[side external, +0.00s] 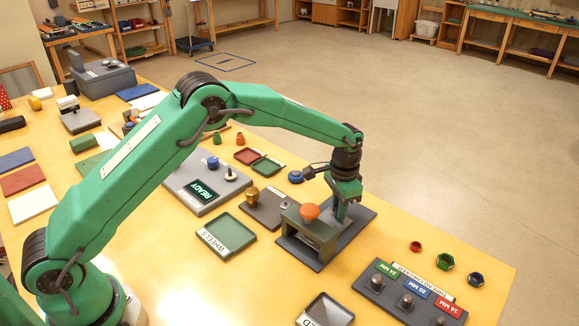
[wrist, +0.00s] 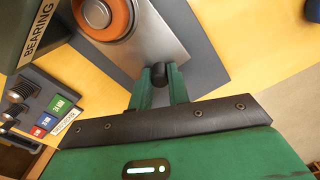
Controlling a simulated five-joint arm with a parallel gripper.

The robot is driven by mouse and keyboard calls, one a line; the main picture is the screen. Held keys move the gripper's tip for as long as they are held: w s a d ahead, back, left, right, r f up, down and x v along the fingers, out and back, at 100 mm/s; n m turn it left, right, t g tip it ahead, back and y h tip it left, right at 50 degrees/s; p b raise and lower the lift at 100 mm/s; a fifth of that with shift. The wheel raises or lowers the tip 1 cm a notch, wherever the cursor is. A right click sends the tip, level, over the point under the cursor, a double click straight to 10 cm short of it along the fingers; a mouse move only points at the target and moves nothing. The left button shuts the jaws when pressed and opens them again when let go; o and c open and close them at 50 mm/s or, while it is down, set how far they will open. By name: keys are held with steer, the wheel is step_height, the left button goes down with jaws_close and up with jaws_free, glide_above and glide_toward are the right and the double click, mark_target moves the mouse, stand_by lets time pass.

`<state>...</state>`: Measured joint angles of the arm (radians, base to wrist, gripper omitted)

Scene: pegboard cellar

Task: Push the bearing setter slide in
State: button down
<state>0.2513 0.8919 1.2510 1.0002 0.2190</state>
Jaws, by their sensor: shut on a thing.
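The bearing setter (side external: 322,236) is a grey block on a dark base plate, with an orange round part showing at its top (side external: 310,211). In the wrist view its housing, lettered BEARING (wrist: 35,35), is at upper left. The metal slide (wrist: 168,38) sticks out of it, carrying an orange wheel (wrist: 122,18) with a metal centre, partly cut off by the frame. A black knob (wrist: 158,70) stands at the slide's near end. My gripper (wrist: 158,80) is shut on that knob; in the side view my gripper (side external: 341,216) is at the setter's far side.
A green WHEELS tray (side external: 226,236) and a grey READY panel (side external: 205,185) lie left of the setter.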

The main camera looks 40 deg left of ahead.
steer(key=shift+s+d+r, duration=0.1)
steer(key=shift+s, duration=1.95)
steer(key=c, duration=1.3)
jaws_free()
steer(key=shift+r, duration=0.1)
step_height(320, 180, up, 8)
steer(key=shift+f, duration=0.25)
